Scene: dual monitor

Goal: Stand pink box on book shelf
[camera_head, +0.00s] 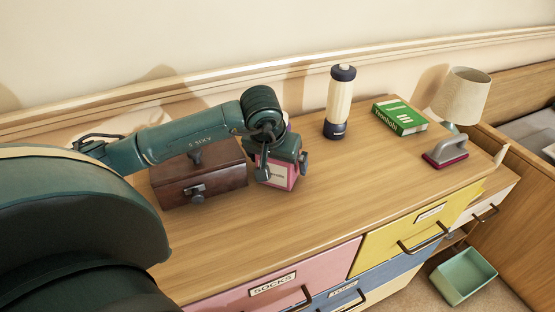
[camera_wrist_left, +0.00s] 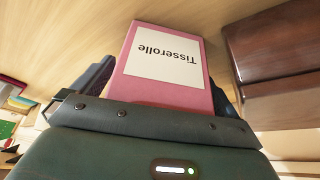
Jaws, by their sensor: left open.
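The pink box (camera_head: 281,175) stands on the wooden dresser top, right of the brown wooden box. My left gripper (camera_head: 283,168) is over it, with the fingers on either side of the pink box. In the left wrist view the pink box (camera_wrist_left: 165,65) fills the middle and shows a white label reading "Tisserolle". My left gripper (camera_wrist_left: 160,85) is open around it, and finger contact cannot be made out. The box's upper part is hidden behind the gripper in the head view. My right gripper is not in view. No book shelf can be made out clearly.
A brown wooden box (camera_head: 198,178) with a metal latch stands left of the pink box. A cream and navy bottle (camera_head: 340,103), a green book (camera_head: 400,116), a grey-handled item (camera_head: 446,150) and a lamp (camera_head: 461,95) stand to the right.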

